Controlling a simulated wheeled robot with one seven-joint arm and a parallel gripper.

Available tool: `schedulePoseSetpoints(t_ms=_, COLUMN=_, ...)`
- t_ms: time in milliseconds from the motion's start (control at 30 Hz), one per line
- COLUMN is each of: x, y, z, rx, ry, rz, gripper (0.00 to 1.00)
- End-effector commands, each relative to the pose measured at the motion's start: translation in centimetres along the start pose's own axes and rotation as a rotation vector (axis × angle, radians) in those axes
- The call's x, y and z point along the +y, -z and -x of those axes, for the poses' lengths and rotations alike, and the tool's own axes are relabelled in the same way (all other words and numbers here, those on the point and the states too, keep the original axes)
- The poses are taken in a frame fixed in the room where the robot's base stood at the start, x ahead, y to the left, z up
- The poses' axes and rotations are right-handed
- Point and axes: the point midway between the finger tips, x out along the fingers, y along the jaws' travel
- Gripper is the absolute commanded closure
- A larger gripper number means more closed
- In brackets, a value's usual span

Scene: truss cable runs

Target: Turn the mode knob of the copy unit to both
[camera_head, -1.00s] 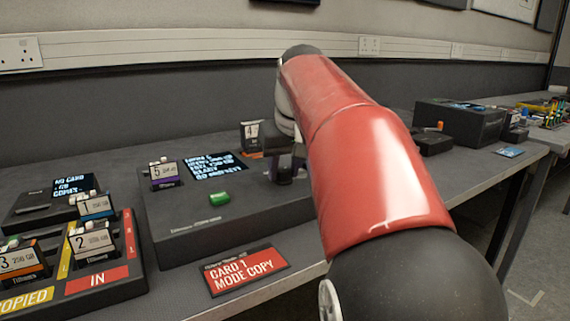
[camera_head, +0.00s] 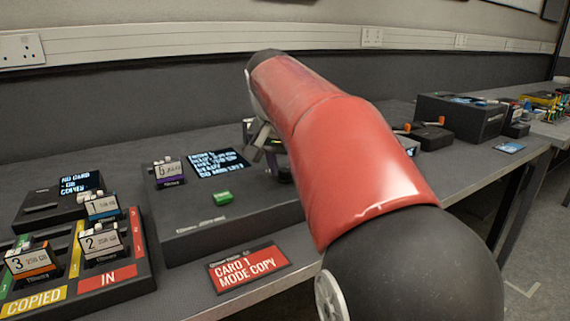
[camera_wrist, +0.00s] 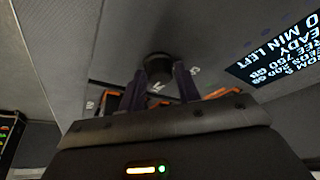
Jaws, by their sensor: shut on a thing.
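The copy unit (camera_head: 240,219) is a dark grey box with a lit screen (camera_head: 212,164) on its top. Its mode knob (camera_wrist: 157,66) is round and dark in the wrist view, with small white marks on the panel around it. My gripper (camera_wrist: 163,80) is shut on the knob, one finger on each side. In the head view my red arm covers most of the gripper and the knob. The wrist view shows part of the screen upside down, but I cannot tell which mark the knob points to.
Card 5 (camera_head: 170,173) and a green button (camera_head: 222,197) are on the unit's top. A red "CARD 1 MODE COPY" sign (camera_head: 248,267) lies in front. A tray (camera_head: 148,283) with cards 1, 2 and 3 is at left. More dark boxes (camera_head: 462,117) stand at right.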

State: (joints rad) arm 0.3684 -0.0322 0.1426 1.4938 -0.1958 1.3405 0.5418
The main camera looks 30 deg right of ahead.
Motion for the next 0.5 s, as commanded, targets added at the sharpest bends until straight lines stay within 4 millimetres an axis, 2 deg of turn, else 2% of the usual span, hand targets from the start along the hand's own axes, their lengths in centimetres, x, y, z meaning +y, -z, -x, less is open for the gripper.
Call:
schedulePoseSetpoints(t_ms=433, x=-0.03, y=-0.04, z=-0.05, rx=-0.002, ry=-0.004, rz=-0.012, gripper=0.90)
schedulePoseSetpoints(t_ms=467, x=-0.03, y=-0.04, z=-0.05, rx=-0.002, ry=-0.004, rz=-0.011, gripper=0.66)
schedulePoseSetpoints(t_ms=500, x=-0.03, y=-0.04, z=-0.05, rx=-0.002, ry=-0.004, rz=-0.011, gripper=0.61)
